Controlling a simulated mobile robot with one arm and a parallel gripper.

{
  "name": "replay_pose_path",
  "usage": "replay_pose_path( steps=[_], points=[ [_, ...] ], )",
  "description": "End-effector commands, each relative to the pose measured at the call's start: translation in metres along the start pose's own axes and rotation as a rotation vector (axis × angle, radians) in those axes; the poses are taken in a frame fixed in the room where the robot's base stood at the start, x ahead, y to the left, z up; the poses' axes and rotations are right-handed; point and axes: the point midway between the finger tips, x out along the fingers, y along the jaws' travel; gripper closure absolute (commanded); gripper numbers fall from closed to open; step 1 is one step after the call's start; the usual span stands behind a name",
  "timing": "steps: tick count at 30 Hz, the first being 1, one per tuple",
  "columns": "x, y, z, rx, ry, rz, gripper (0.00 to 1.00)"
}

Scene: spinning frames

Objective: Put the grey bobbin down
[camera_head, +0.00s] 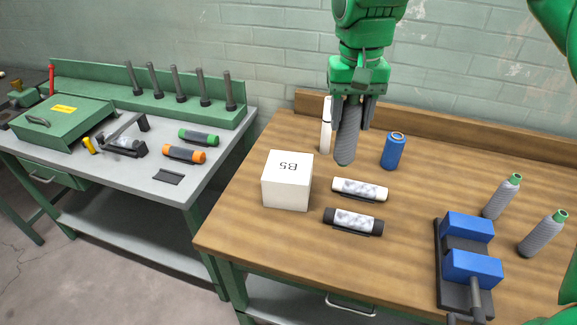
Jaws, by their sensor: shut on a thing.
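My gripper (354,108) points down above the back part of the wooden table (265,225). It is shut on the grey bobbin (345,147), which hangs upright between the fingers. Its upper end is hidden by the fingers. I cannot tell from this view whether its lower end touches the table. A white upright bobbin (326,128) stands just left of it, partly hidden behind the gripper.
A white box (287,180), a white roll (360,189) and a black roll (353,221) lie in front. A blue vise (470,266) and two grey bobbins (501,196) (542,233) are at right. Bare wood shows around the rolls.

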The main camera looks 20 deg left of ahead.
Motion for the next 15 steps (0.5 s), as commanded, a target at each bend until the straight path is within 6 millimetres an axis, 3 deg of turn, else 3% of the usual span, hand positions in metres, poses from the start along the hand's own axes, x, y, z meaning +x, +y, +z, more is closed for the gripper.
replay_pose_path(
  steps=[6, 15],
  points=[
    [-0.007, -0.04, 0.001, -0.091, 0.003, -0.001, 0.85],
    [-0.006, -0.057, -0.005, -0.128, 0.004, -0.003, 0.85]
  ],
)
